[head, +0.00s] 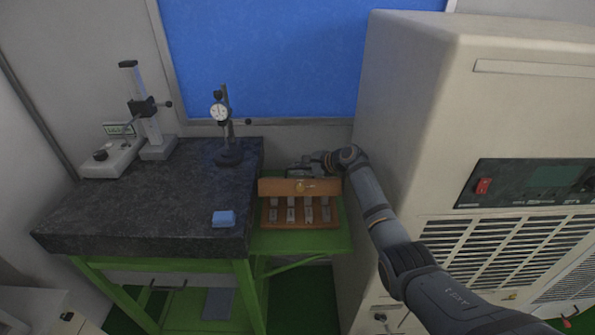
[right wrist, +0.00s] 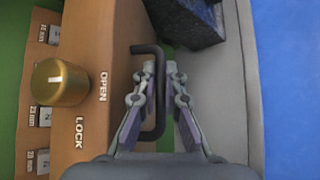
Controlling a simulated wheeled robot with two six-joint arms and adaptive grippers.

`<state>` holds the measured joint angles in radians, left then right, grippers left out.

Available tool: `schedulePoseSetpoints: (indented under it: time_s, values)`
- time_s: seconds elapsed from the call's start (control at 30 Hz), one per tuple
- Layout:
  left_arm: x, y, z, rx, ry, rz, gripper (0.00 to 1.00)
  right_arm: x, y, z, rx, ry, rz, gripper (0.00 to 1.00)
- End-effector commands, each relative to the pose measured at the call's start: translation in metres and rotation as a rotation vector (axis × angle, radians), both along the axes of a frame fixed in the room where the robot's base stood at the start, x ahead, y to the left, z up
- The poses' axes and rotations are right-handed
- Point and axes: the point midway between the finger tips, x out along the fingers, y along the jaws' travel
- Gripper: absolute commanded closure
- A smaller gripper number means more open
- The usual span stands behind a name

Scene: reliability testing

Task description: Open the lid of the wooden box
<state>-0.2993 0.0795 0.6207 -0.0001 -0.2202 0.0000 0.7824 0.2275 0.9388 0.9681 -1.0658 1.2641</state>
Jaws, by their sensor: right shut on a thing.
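The wooden box (head: 268,214) sits on a green shelf, with several grey blocks in slots along its front. Its brown wooden lid panel (head: 270,187) shows behind the blocks; the exact lid angle is hard to tell. A brass knob (right wrist: 60,82) on the panel has OPEN and LOCK printed beside it; it also shows in the head view (head: 304,186). A dark U-shaped handle (right wrist: 159,112) stands out from the panel. My right gripper (right wrist: 160,68) is shut on this handle; in the head view it is just behind the panel (head: 308,169). My left gripper is not in view.
A dark granite table (head: 130,215) stands left of the box, with a dial gauge stand (head: 229,150), a height gauge (head: 155,130) and a blue block (head: 224,218). A large beige cabinet (head: 400,110) stands close on the right. The green shelf (head: 320,242) has little free room.

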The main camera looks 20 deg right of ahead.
Motion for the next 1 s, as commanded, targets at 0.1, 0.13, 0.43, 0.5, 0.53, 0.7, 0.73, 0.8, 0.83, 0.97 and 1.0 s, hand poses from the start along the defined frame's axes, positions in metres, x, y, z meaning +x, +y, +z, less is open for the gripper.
schedulePoseSetpoints:
  time_s: [0.1, 0.13, 0.43, 0.5, 0.53, 0.7, 0.73, 0.8, 0.83, 0.97, 1.0]
  values:
    - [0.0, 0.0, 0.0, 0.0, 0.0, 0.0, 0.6, 0.001, 0.0, 0.001, 0.001, 0.006, -0.001, 1.0]
    - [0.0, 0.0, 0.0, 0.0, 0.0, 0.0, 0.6, 0.001, -0.001, 0.001, 0.001, 0.006, -0.001, 1.0]
    - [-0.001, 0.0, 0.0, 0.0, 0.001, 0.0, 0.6, 0.001, -0.001, 0.0, 0.001, 0.006, -0.001, 0.87]
    - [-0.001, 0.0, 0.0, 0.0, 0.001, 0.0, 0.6, 0.001, 0.0, 0.0, 0.001, 0.006, -0.001, 0.8]
    - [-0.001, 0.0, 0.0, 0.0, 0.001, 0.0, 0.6, 0.001, 0.0, 0.0, 0.001, 0.006, -0.001, 0.8]
    - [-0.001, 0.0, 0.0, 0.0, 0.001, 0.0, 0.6, 0.001, 0.0, 0.0, 0.001, 0.006, -0.001, 0.8]
    - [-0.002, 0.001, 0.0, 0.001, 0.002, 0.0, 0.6, 0.001, 0.0, 0.0, 0.001, 0.006, -0.001, 0.8]
    - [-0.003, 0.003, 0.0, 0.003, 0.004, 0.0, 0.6, 0.001, 0.0, 0.003, 0.001, 0.005, 0.001, 0.8]
    - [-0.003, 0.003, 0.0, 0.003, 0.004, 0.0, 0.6, 0.001, 0.0, 0.006, 0.001, 0.004, 0.001, 0.8]
    - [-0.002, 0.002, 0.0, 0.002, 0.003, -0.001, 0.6, 0.002, -0.001, 0.029, -0.001, 0.0, 0.001, 0.8]
    - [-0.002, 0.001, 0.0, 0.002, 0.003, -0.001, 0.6, 0.002, 0.0, 0.039, 0.0, -0.002, 0.001, 0.8]
